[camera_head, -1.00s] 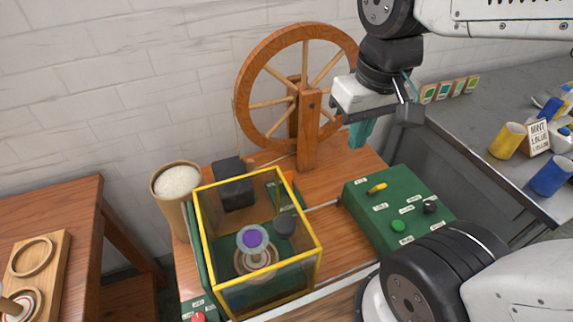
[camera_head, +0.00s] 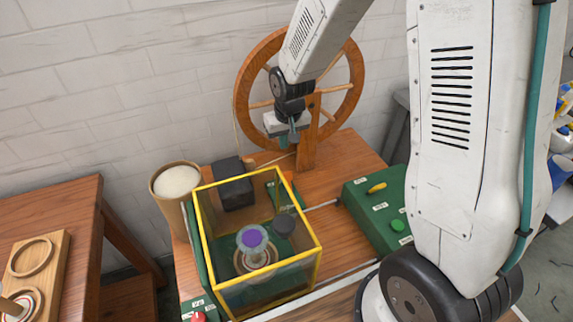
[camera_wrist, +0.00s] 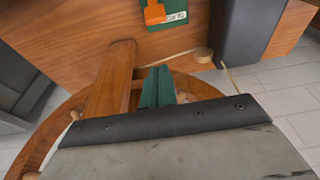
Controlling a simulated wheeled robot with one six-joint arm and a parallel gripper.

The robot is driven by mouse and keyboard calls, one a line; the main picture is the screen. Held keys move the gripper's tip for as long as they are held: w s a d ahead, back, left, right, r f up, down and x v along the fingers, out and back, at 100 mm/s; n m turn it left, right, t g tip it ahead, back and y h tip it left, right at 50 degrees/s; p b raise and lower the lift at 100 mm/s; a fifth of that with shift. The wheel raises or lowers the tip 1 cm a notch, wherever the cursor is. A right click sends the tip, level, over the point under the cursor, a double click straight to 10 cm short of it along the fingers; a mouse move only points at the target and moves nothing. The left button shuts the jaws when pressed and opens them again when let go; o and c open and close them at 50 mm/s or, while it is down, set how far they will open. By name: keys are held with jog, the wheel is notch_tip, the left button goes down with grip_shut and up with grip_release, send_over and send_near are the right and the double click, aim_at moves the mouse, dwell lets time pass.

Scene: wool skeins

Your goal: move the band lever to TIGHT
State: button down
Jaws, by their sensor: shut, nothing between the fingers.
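An orange lever (camera_wrist: 155,13) stands on a small green plate (camera_wrist: 172,16) at the top of the wrist view, with a label beside it too small to read. In the head view the orange lever (camera_head: 288,177) shows behind the yellow-framed guard box, partly hidden. I cannot tell its setting. My gripper (camera_head: 291,139) hangs in front of the spinning wheel (camera_head: 247,92), above and behind the lever and apart from it. Its green fingers (camera_wrist: 157,88) are shut and empty in the wrist view.
The yellow-framed box (camera_head: 318,250) encloses a spindle with a purple top. A dark block (camera_head: 235,190) stands left of the lever. A green control box (camera_head: 368,215) with a yellow lever (camera_head: 376,188) lies right. The wheel's wooden post (camera_wrist: 110,78) is close to my fingers.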

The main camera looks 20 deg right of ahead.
aim_at(288, 182)
jog(key=shift+w+f, duration=0.15)
jog(key=shift+f, duration=0.1)
jog(key=x, duration=1)
jog(key=shift+f, duration=0.15)
jog(key=shift+s+r, duration=0.35)
jog(key=shift+s, duration=0.2)
jog(key=shift+s+r, duration=0.35)
jog(key=shift+s, duration=0.2)
jog(key=shift+s+r, duration=0.3)
jog(key=shift+s, duration=0.45)
